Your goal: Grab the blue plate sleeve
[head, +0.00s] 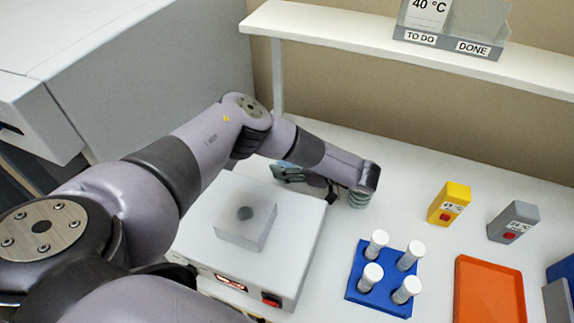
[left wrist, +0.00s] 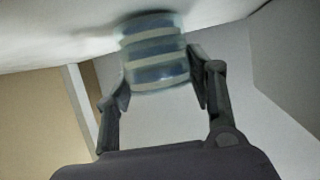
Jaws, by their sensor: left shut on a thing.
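A round banded stack with blue-grey and pale layers, which looks like the blue plate sleeve (left wrist: 154,52), is between the two fingers of my left gripper (left wrist: 160,78). The fingers press on its sides. In the head view my left forearm covers most of the gripper (head: 312,181). A bluish piece of the sleeve (head: 286,171) shows below the forearm, behind the white heater box. My right gripper is not in view.
The white box (head: 305,238) with a clear block is in front. A blue rack (head: 384,281) with white-capped tubes, an orange tray (head: 487,290), a yellow timer (head: 449,202) and a grey one (head: 513,222) stand right. A shelf (head: 340,34) runs above.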

